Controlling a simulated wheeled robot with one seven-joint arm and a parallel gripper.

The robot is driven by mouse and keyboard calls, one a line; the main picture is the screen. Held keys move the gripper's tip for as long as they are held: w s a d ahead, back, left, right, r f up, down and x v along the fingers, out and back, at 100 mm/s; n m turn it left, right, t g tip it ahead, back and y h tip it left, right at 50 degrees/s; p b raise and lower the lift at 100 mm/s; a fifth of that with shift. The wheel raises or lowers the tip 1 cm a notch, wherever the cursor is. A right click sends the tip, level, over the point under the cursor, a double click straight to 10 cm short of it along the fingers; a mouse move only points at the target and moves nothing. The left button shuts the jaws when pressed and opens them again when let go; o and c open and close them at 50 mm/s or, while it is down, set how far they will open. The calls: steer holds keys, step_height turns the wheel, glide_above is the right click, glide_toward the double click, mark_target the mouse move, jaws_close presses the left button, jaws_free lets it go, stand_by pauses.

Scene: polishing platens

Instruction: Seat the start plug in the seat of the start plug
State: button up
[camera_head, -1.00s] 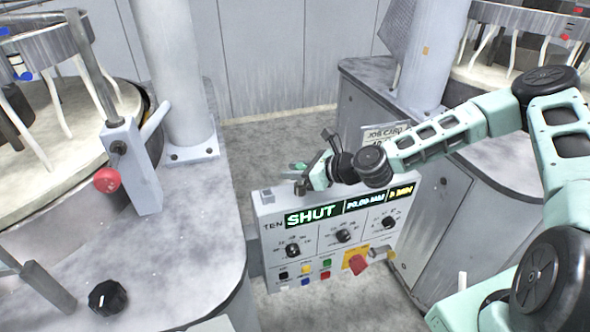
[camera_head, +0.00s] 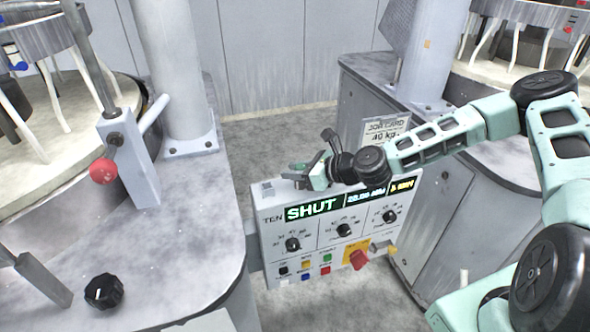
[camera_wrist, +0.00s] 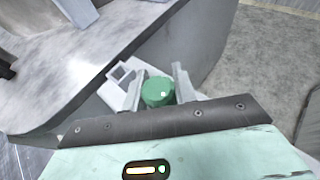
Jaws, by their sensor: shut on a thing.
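The green start plug (camera_wrist: 157,92) sits between the two grey fingers of my gripper (camera_wrist: 157,88) in the wrist view. My gripper is shut on it. In the head view my gripper (camera_head: 294,176) is just above the top edge of the control panel (camera_head: 290,268), near its left end; the plug is a small green patch there. A small raised square frame (camera_wrist: 120,72), which looks like the seat, lies beyond and left of the plug in the wrist view. It also shows at the panel's top left corner in the head view (camera_head: 267,187). The plug looks apart from it.
The panel front has a display reading SHUT, three dials, several coloured buttons and a red key-like knob (camera_head: 358,260). A grey machine table (camera_head: 185,235) with a red ball handle (camera_head: 103,171) stands left. A job card (camera_head: 386,131) stands on the right machine. Floor behind the panel is clear.

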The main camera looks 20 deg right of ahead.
steer(key=o, duration=1)
steer(key=shift+o, duration=0.2)
steer(key=b+v, duration=0.3)
steer(key=v, duration=1.4)
steer(key=shift+s+d, duration=0.1)
steer(key=shift+d, duration=0.05)
